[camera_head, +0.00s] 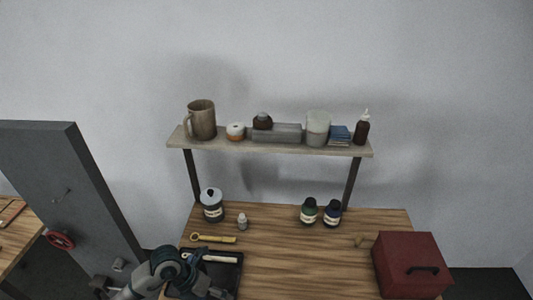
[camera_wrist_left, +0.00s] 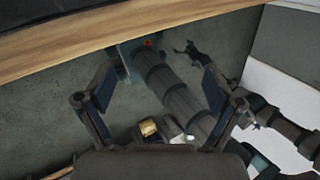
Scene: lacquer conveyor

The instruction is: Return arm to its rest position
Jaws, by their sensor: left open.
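My left arm (camera_head: 165,268) comes in at the bottom of the head view, over the front left of the wooden table and in front of part of a black tray (camera_head: 228,275). In the left wrist view, my left gripper (camera_wrist_left: 158,78) is open, with its two fingers spread wide and nothing between them. It is below the wooden table edge (camera_wrist_left: 120,37), with grey floor and parts of my own body behind it. A small dark claw shape in that view may be my right gripper (camera_wrist_left: 188,50); its jaw state is unclear.
A shelf (camera_head: 215,146) above carries a mug and several containers. A grey panel (camera_head: 75,190) with a red wheel stands at left. The table's middle is clear.

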